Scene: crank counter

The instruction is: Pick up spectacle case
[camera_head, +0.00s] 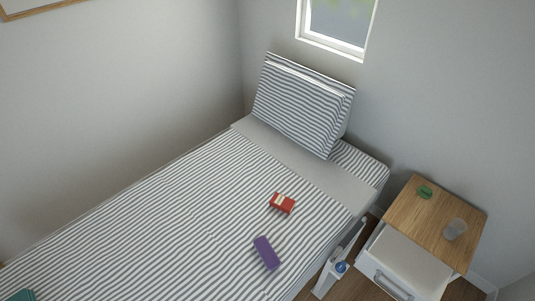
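A small purple oblong case (266,253), which looks like the spectacle case, lies on the striped bed cover (170,215) near the bed's right edge. It lies tilted in the picture, with clear cover around it.
A red and white box (282,203) lies just beyond the case. A teal thing (22,295) is cut off at the lower left. The nightstand (423,218) at right holds a green object (424,192) and a clear glass (455,229); its drawer (402,262) looks pulled out. Striped pillows (298,105) stand at the bed's head.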

